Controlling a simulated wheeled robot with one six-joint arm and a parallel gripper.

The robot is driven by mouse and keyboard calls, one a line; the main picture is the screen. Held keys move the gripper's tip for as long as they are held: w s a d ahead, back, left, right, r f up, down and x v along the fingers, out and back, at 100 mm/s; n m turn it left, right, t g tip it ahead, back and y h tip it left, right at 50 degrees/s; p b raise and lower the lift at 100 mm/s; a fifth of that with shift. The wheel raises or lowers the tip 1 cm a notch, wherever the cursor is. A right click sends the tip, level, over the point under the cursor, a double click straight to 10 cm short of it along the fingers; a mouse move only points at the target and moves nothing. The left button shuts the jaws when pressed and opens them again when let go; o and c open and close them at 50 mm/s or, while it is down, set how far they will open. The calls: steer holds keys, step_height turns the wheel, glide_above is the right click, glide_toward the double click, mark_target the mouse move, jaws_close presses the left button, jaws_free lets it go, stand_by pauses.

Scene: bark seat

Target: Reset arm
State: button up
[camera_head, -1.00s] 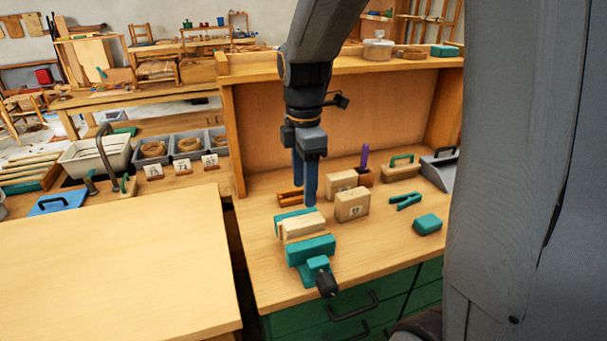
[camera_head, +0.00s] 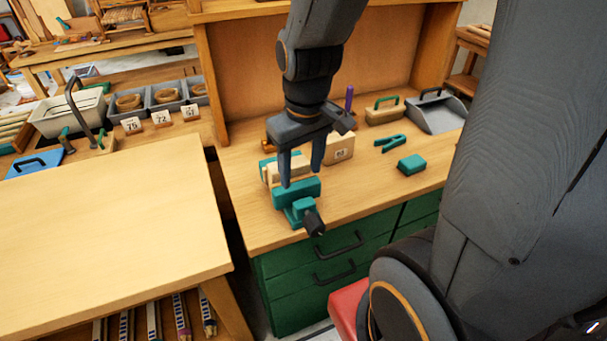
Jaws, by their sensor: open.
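My gripper (camera_head: 301,178) hangs from my dark grey arm over the workbench, in the middle of the picture. Its two blue-grey fingers point down and stand apart, with nothing held between them. In the picture the fingers overlap the teal vise (camera_head: 297,190) and the pale wood piece in its jaws (camera_head: 272,173). I cannot tell exactly how high above them the fingertips are. A numbered wooden block (camera_head: 341,151) stands just right of the fingers, partly hidden by my gripper.
A green clip (camera_head: 390,142), a teal block (camera_head: 411,164), a green-handled brush (camera_head: 384,112) and a grey dustpan (camera_head: 436,113) lie on the bench at right. Green drawers (camera_head: 321,275) are below. A bare tabletop (camera_head: 107,230) spans the left. Grey bins (camera_head: 167,96) stand behind it.

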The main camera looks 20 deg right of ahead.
steer(key=shift+s+f+m, duration=0.55)
steer(key=shift+s+m, duration=0.2)
steer(key=shift+m, duration=0.45)
steer(key=shift+f, duration=0.1)
step_height(320, 180, down, 2)
steer(key=shift+w+f+b, duration=0.1)
steer(key=shift+b, duration=0.85)
steer(key=shift+r, duration=0.3)
